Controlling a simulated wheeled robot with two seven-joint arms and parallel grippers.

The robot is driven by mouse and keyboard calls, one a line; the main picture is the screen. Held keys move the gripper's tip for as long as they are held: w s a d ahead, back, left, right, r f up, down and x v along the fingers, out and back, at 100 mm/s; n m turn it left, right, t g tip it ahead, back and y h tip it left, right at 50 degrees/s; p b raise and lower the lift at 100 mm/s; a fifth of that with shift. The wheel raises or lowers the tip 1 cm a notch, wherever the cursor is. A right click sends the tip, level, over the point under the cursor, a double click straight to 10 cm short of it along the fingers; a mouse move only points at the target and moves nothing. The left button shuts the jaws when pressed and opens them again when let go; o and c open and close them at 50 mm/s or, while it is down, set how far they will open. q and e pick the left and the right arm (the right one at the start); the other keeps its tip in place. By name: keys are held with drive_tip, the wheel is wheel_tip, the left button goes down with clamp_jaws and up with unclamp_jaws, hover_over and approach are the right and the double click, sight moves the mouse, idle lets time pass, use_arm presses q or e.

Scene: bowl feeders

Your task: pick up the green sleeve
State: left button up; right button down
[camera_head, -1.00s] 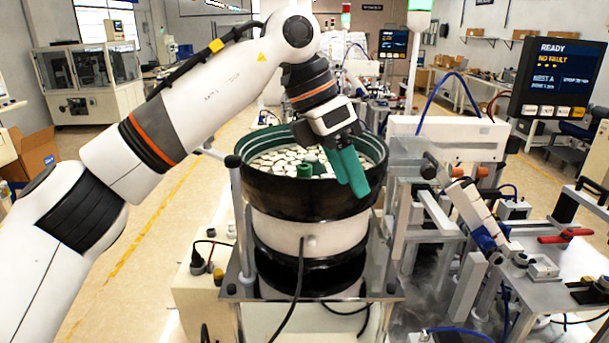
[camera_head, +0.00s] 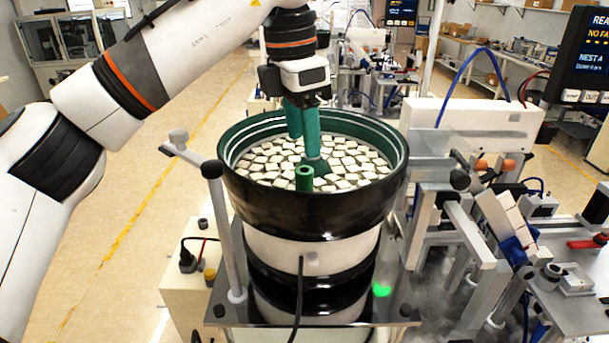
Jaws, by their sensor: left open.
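The green sleeve (camera_head: 304,179) is a short upright green cylinder with a hole in its top. It stands among the pale pieces in the near part of the bowl feeder (camera_head: 310,205). My left gripper (camera_head: 304,147) has two teal fingers, pointing down and apart. It is empty and hangs over the bowl, above and behind the sleeve in the picture. A darker green part (camera_head: 319,166) shows below the right finger; I cannot tell what it is. My right gripper is not in view.
Many flat pale pieces (camera_head: 350,170) cover the bowl floor. The bowl's rim surrounds the sleeve. A grey post (camera_head: 222,230) stands at the bowl's left, and metal machinery with a white housing (camera_head: 470,125) is close on the right.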

sight(304, 170)
use_arm(q)
wheel_tip(304, 170, down, 2)
drive_tip(key=shift+s+d+f, duration=0.1)
drive_tip(key=shift+w+f+p, duration=0.25)
drive_tip(key=shift+f+p, duration=0.3)
drive_tip(key=shift+f, duration=0.05)
drive_tip(key=f, duration=0.1)
drive_tip(key=f+p, duration=0.2)
drive_tip(key=shift+w+f, duration=0.25)
drive_tip(key=shift+f, duration=0.5)
drive_tip(key=shift+d, duration=0.1)
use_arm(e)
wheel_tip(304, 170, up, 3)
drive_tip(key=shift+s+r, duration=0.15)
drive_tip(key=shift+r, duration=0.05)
use_arm(q)
drive_tip(key=c, duration=1.1)
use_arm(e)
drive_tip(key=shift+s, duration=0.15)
